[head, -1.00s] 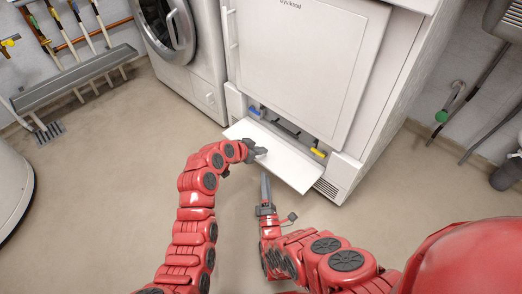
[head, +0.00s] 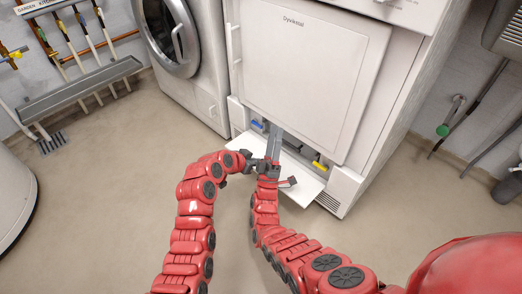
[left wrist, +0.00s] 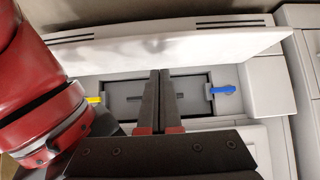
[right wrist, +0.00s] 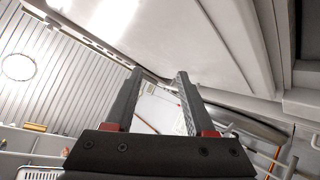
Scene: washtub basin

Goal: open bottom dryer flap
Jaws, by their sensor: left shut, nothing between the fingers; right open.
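The bottom dryer flap (head: 303,184) is a white panel, folded down and sticking out from the foot of the dryer (head: 305,75). It also shows in the left wrist view (left wrist: 180,46). Behind it is a recess with a blue lever (head: 257,125) and a yellow lever (head: 319,165). My left gripper (head: 256,162) is shut and empty at the flap's left part; whether it touches the flap I cannot tell. My right gripper (head: 275,138) is open above the flap, its fingers by the recess and hiding part of it. Its spread fingers show in the right wrist view (right wrist: 158,74).
A washing machine (head: 205,88) stands left of the dryer. A grey shelf (head: 85,92) with hanging tools is on the left wall. Hoses and a green-handled tap (head: 443,130) are on the right wall. The floor in front is clear.

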